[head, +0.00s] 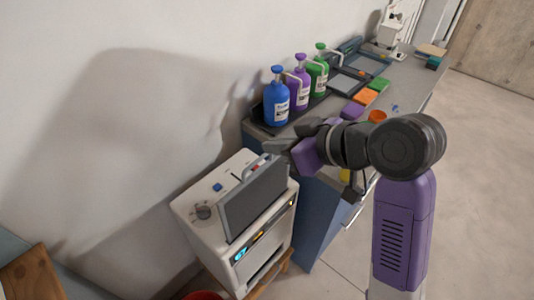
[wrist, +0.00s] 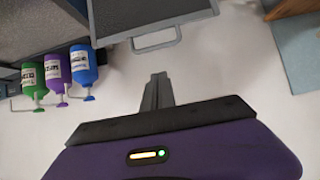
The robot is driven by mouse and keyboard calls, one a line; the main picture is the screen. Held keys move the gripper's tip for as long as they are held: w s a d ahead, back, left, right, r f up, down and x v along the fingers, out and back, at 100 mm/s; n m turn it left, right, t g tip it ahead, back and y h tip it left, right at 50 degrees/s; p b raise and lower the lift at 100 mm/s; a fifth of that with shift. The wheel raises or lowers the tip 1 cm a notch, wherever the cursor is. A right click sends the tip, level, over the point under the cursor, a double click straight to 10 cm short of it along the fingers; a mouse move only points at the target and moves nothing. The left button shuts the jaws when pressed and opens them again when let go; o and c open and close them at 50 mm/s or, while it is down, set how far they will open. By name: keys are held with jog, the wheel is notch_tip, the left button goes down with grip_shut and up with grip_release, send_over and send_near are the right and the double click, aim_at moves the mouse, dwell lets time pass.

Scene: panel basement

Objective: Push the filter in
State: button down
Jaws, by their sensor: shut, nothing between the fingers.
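The filter (head: 254,203) is a flat dark grey panel with a light handle (head: 250,170) along its top edge. It stands up out of the white machine (head: 190,210), and most of its face shows above the machine's top. In the wrist view the filter (wrist: 140,14) is at the top, its handle (wrist: 155,40) facing me. My gripper (head: 268,147) is shut and empty, near the upper right end of the filter. In the wrist view my gripper's fingertips (wrist: 158,78) point at the handle, with a gap visible between them.
A workbench (head: 408,85) stands right of the machine. Blue (head: 276,100), purple (head: 299,84) and green (head: 318,72) pump bottles stand at its near end. The wall is behind the machine. A red container (head: 203,295) is low at the front. Floor is clear at right.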

aim_at(260, 207)
jog(key=shift+w+a+f+p, duration=0.1)
jog(key=shift+w+a+f, duration=0.15)
jog(key=shift+f, duration=0.6)
jog(key=shift+w+a+f+p, duration=0.2)
jog(key=shift+a+f, duration=0.2)
jog(key=shift+f, duration=0.4)
jog(key=shift+w+a+f+p, duration=0.1)
jog(key=shift+w+a+f, duration=0.15)
jog(key=shift+f, duration=0.6)
notch_tip(260, 207, down, 21)
jog(key=b, duration=1.1)
jog(key=shift+s+r, duration=0.1)
jog(key=shift+a+r, duration=0.1)
